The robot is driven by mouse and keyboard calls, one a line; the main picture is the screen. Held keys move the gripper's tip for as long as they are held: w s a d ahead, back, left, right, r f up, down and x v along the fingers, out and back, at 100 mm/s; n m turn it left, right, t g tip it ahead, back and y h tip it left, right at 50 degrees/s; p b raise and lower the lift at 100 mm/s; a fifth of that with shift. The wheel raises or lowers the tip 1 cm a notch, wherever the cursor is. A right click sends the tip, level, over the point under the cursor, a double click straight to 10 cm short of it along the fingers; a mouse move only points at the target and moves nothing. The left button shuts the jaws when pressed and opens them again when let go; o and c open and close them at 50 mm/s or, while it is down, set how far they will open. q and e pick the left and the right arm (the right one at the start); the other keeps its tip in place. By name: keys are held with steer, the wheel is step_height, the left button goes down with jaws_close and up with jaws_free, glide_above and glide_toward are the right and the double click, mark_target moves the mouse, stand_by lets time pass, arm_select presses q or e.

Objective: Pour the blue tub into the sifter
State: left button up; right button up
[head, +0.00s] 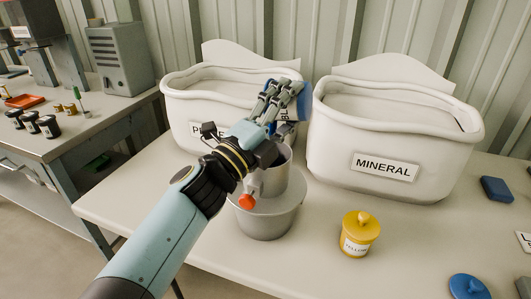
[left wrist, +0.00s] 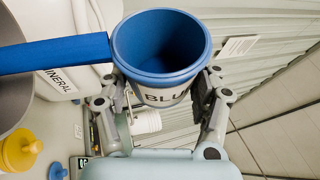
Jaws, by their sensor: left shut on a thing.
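My left gripper (head: 284,97) is shut on the blue tub (head: 304,101), raised behind and above the sifter. In the left wrist view the tub (left wrist: 165,72) sits between the two fingers, its label partly readable as "BLU". Its open mouth shows a dark blue inside; I cannot make out any contents. The sifter (head: 279,178) is a grey metal cylinder with an orange-red knob (head: 246,201), standing over a grey bowl (head: 266,222). My left wrist hides part of the sifter. My right gripper is out of view.
Two white bins stand at the back, one marked MINERAL (head: 390,120), the other (head: 185,105) partly covered.

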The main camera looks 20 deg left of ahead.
arm_select(q)
steer(key=shift+a+n+t+y+b, duration=0.2)
steer(key=shift+n+t+y+b, duration=0.25)
steer(key=shift+n+b, duration=0.3)
steer(key=shift+a+r+n+t, duration=0.15)
steer(key=shift+r+n+t, duration=0.15)
steer(key=shift+n, duration=0.45)
steer(key=m+g+p, duration=0.1)
steer(key=m+p, duration=0.1)
steer(key=d+m+g+h+p, duration=0.1)
steer(key=m+p, duration=0.1)
steer(key=m, duration=0.1)
steer(key=shift+f+m+g+p, duration=0.2)
steer(key=shift+m+g+p, duration=0.1)
steer(key=shift+p, duration=0.1)
steer(key=shift+d+f+m+g+p, duration=0.2)
steer(key=shift+f+m+g+p, duration=0.1)
steer(key=shift+m, duration=0.3)
steer(key=shift+f+h, duration=0.2)
steer(key=shift+h, duration=0.05)
steer(key=shift+d+f, duration=0.1)
steer(key=shift+f, duration=0.05)
